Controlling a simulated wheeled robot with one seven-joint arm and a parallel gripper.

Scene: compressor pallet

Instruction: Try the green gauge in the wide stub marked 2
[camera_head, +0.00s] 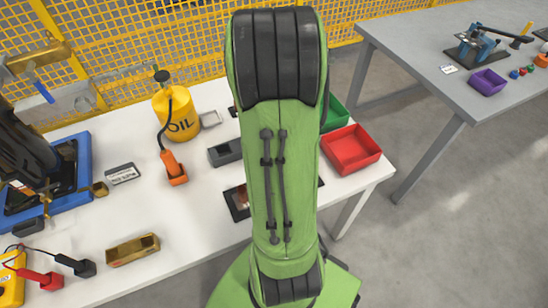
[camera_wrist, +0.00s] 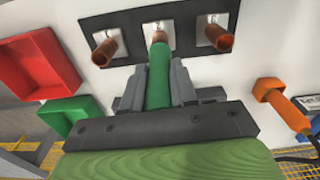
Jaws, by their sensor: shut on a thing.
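The green gauge (camera_wrist: 158,80) is a green cylinder held between the fingers of my gripper (camera_wrist: 158,88) in the wrist view. Its far end lines up with the middle copper stub (camera_wrist: 154,32) on a dark plate (camera_wrist: 129,22). I cannot tell whether the end is inside the stub or just in front of it. Two more copper stubs stand on the plate, one at the left (camera_wrist: 106,49) and one at the right (camera_wrist: 217,37). No stub number is legible. In the head view my arm hides the gripper and most of the plate (camera_head: 233,208).
A red tray (camera_head: 350,149) and a green tray (camera_head: 336,112) sit right of my arm. A yellow oil can (camera_head: 180,115), an orange-ended tool (camera_head: 174,170) and a dark grey block (camera_head: 224,154) stand left of it. A second table (camera_head: 420,60) is at the right.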

